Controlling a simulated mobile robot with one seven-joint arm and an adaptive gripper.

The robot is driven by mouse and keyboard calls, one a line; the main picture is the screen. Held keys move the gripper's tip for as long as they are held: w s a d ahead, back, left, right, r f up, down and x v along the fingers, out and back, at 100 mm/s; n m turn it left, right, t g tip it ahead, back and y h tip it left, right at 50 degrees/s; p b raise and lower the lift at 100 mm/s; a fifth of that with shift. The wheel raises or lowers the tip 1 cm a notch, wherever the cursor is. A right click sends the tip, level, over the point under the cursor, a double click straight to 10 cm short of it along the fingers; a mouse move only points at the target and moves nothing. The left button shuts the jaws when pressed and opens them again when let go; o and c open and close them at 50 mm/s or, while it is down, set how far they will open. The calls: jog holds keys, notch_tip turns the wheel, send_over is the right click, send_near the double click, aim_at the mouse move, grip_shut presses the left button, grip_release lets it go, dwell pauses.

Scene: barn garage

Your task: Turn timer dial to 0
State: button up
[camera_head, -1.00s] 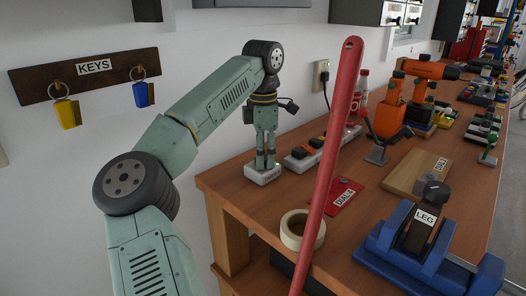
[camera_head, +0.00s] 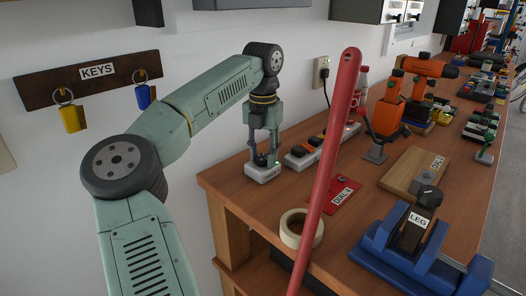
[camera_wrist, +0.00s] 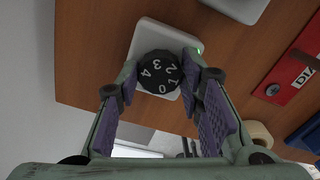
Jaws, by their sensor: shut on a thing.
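The timer is a small white base with a black dial on top; the dial (camera_wrist: 158,72) carries white numbers 0 to 4 in the wrist view. Its base (camera_wrist: 190,45) rests on the wooden bench, and the base also shows in the head view (camera_head: 263,174) near the bench's left end. My gripper (camera_head: 263,155) points straight down over the timer. In the wrist view my gripper (camera_wrist: 160,78) has its purple-padded fingers on either side of the dial, shut on it. The 0 faces the bottom of the wrist picture. The fingers hide parts of the dial's sides.
A red bar (camera_head: 327,160) crosses the foreground.

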aim_at(262, 157)
jog(key=n, duration=1.1)
jog(key=shift+a+b, duration=0.1)
jog(key=shift+b, duration=0.3)
jog(key=shift+n, duration=0.4)
jog(key=o, duration=1.2)
jog(key=shift+c, duration=0.2)
jog(key=shift+r, duration=0.15)
notch_tip(262, 157, up, 12)
